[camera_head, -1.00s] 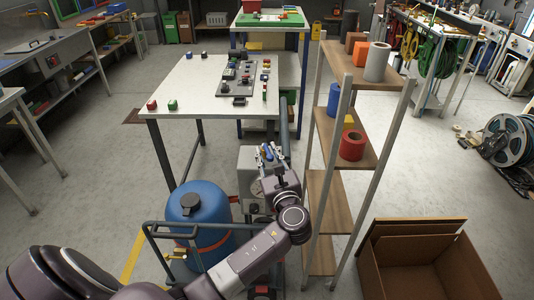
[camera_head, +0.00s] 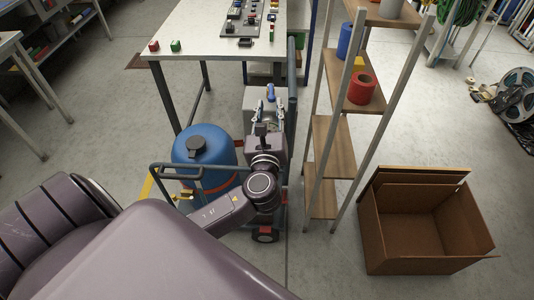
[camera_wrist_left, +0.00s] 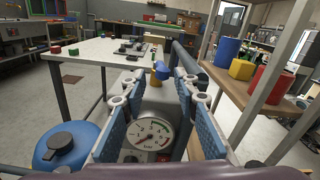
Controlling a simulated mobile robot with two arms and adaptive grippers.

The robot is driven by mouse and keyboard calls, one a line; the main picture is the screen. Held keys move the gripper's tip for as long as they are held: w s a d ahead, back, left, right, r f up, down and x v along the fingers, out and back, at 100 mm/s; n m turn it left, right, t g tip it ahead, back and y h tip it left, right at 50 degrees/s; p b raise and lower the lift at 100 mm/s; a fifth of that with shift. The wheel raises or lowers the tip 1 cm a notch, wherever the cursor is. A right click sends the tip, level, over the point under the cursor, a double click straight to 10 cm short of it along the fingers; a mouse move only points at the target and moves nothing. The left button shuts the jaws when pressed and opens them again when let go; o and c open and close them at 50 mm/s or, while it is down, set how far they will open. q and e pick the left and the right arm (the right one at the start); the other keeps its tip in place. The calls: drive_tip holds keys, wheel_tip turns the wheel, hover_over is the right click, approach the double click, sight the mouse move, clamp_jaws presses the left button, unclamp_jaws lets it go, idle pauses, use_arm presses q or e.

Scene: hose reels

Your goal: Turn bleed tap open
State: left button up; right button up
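A small blue tap handle (camera_head: 270,92) stands on top of a grey unit (camera_head: 258,98) on the cart. In the left wrist view the blue handle (camera_wrist_left: 161,70) sits just beyond my fingertips, roughly centred between them. A round pressure gauge (camera_wrist_left: 148,137) is on the unit's near face, between my fingers. My left gripper (camera_head: 268,112) is open over the unit, a finger on either side. Its blue-padded fingers also show in the left wrist view (camera_wrist_left: 160,86); nothing is between their tips. Contact with the handle cannot be told. My right gripper is not in view.
A blue tank (camera_head: 207,150) stands on the cart left of my gripper, with a yellow valve (camera_head: 184,196) low down. A shelf rack (camera_head: 330,145) stands close on the right, with an open cardboard box (camera_head: 425,220) beyond. A white table (camera_head: 205,35) is behind.

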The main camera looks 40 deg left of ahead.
sight(272, 101)
use_arm(q)
drive_tip(key=s+d+f+n+g+h+b, duration=0.1)
drive_tip(key=s+f+n+g+h, duration=0.1)
drive_tip(key=f, duration=1.2)
drive_tip(key=s+f+n+g+h+b, duration=0.1)
drive_tip(key=f+n+g, duration=0.1)
drive_tip(key=f, duration=1.2)
drive_tip(key=shift+s+d+n+g+h, duration=0.3)
drive_tip(key=shift+s+d+g+h, duration=0.05)
drive_tip(key=shift+s+g+h, duration=0.05)
drive_tip(key=shift+f, duration=0.1)
drive_tip(key=w+r+m+t+y+p, duration=0.1)
drive_tip(key=r+p, duration=0.1)
drive_tip(key=r, duration=0.7)
drive_tip(key=w+r+m+t+y+p, duration=0.1)
drive_tip(key=r+y+p, duration=0.1)
drive_tip(key=r, duration=0.8)
drive_tip(key=w+r+m+t+y+p, duration=0.1)
drive_tip(key=r+p, duration=0.3)
drive_tip(key=r, duration=0.5)
drive_tip(key=shift+w+a+r+m+t+y, duration=0.2)
drive_tip(key=shift+m+t+y, duration=0.2)
drive_tip(key=shift+t+y, duration=0.15)
drive_tip(key=p+x, duration=0.1)
drive_tip(key=x, duration=0.2)
drive_tip(key=p+x, duration=0.1)
drive_tip(key=x, duration=0.3)
drive_tip(key=shift+a+f, duration=0.1)
drive_tip(key=shift+f, duration=0.1)
